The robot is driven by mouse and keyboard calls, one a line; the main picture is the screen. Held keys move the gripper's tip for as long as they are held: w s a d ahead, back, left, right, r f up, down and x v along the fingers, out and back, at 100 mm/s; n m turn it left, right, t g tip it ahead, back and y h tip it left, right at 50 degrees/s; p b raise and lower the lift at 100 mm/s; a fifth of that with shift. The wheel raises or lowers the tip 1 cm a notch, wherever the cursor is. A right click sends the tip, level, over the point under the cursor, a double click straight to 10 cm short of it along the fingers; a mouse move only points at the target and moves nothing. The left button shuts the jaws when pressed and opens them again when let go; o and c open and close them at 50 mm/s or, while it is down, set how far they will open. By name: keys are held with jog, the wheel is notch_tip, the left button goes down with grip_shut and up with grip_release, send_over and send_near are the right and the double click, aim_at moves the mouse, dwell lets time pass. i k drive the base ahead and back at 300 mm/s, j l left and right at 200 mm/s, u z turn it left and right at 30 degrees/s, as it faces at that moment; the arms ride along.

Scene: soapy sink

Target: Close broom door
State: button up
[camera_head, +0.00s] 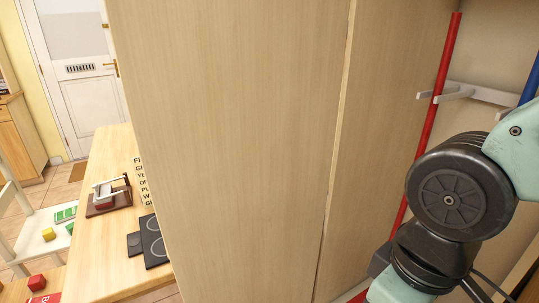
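A tall light-wood panel (235,140) fills the middle of the view, and a narrower wood panel (385,150) joins it on the right along a near-vertical seam. I cannot tell for sure which of them is the broom door. To the right is the inside of the broom cupboard, with a red broom handle (437,90) upright at a white wall rack (470,94). The cupboard shows no closed front here. My arm stands in front of it at the right edge. My gripper is not visible.
A blue handle (531,80) shows at the far right. Left of the panel are a wooden counter (105,235) with a dark hob plate (152,242), a white chair (25,235) with small blocks, and a white room door (85,100). Tiled floor shows between them.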

aim_at(232, 106)
jog(key=j+z, duration=0.1)
jog(key=j, duration=0.65)
jog(key=i+j+z, duration=0.1)
jog(key=j, duration=0.65)
jog(key=k+j+z, duration=0.4)
jog(key=j, duration=0.6)
jog(key=k+j+z, duration=0.35)
jog(key=j, duration=0.6)
jog(key=k+j+z, duration=0.4)
jog(key=j, duration=0.4)
jog(key=k+j+z, duration=0.4)
jog(key=k+j, duration=0.25)
jog(key=k+j+z, duration=0.1)
jog(key=j, duration=0.3)
jog(key=k+j, duration=0.2)
jog(key=j, duration=0.2)
jog(key=k+j+z, duration=0.15)
jog(key=j, duration=0.25)
jog(key=l+z, duration=0.15)
jog(key=l, duration=0.15)
jog(key=i+l+z, duration=0.1)
jog(key=l, duration=0.2)
jog(key=i+l+u, duration=0.5)
jog(key=i+u, duration=0.15)
jog(key=i+l+u, duration=0.2)
jog(key=i, duration=0.15)
